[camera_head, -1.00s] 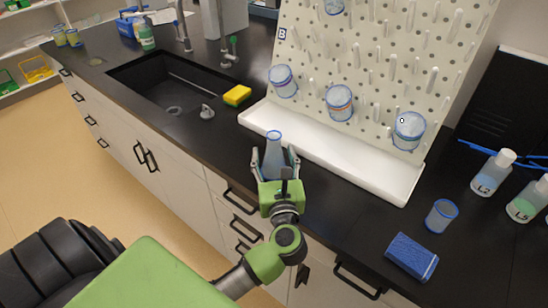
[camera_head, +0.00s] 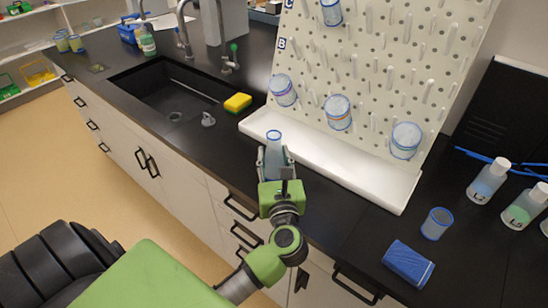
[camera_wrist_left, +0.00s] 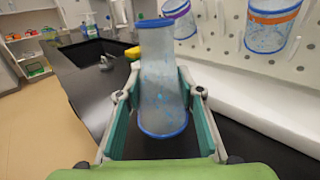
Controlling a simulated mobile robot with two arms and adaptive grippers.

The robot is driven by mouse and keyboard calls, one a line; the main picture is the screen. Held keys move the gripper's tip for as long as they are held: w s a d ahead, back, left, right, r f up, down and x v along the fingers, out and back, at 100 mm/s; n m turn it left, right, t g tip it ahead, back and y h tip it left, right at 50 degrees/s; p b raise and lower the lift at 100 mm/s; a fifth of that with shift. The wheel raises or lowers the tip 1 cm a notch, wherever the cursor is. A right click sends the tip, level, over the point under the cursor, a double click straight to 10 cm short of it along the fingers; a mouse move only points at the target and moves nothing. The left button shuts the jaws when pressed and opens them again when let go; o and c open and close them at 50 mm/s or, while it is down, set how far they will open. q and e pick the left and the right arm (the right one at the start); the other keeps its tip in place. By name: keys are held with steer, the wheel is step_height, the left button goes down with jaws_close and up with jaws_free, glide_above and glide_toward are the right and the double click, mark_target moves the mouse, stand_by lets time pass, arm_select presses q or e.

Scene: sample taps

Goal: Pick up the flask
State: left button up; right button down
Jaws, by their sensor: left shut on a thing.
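The flask (camera_head: 274,148) is a clear conical vessel with a narrow neck and blue edges at its mouth and base. It is at the front edge of the black counter, before the white tray of the pegboard. My left gripper (camera_head: 275,165) is shut on it, one finger on each side. In the left wrist view the flask (camera_wrist_left: 162,85) is between the fingers of the left gripper (camera_wrist_left: 160,115), its base toward the camera. I cannot tell whether its base is clear of the counter. My right gripper is not in view.
A pegboard (camera_head: 365,70) with several hung beakers rises behind the white tray (camera_head: 330,165). The sink (camera_head: 170,85) and a yellow sponge (camera_head: 237,102) are to the left. A small beaker (camera_head: 437,223), a blue box (camera_head: 409,263) and bottles (camera_head: 488,180) stand to the right.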

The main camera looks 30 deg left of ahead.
mark_target(268, 150)
arm_select(q)
steer(key=s+r+p, duration=0.1)
steer(key=r, duration=0.1)
steer(key=s+d+r+p, duration=0.1)
steer(key=s+r+p, duration=0.2)
steer(key=r, duration=0.1)
steer(key=shift+s+d+r, duration=0.15)
steer(key=shift+s+d, duration=0.05)
steer(key=shift+s, duration=0.05)
steer(key=s+d+r, duration=0.2)
steer(key=s+r, duration=0.1)
steer(key=s, duration=0.6)
steer(key=shift+d+r+p, duration=0.3)
steer(key=shift+r+p, duration=0.05)
steer(key=shift+s+d+f+m+t+h+b, duration=0.3)
steer(key=shift+d+f+m+t+h, duration=0.4)
steer(key=shift+d+m+h, duration=1.05)
steer(key=shift+s+d+f+m+t+h+b, duration=0.15)
steer(key=shift+s+d+f+m+t+h, duration=0.2)
steer(key=shift+d+f+m+t+h, duration=0.95)
steer(key=shift+s+d+r+m+t+h+b, duration=0.1)
steer(key=shift+s+d+m+h+b, duration=0.2)
steer(key=shift+d+m+h, duration=1.3)
steer(key=shift+d+n+h, duration=0.2)
steer(key=shift+n+h, duration=0.45)
steer(key=shift+h, duration=0.5)
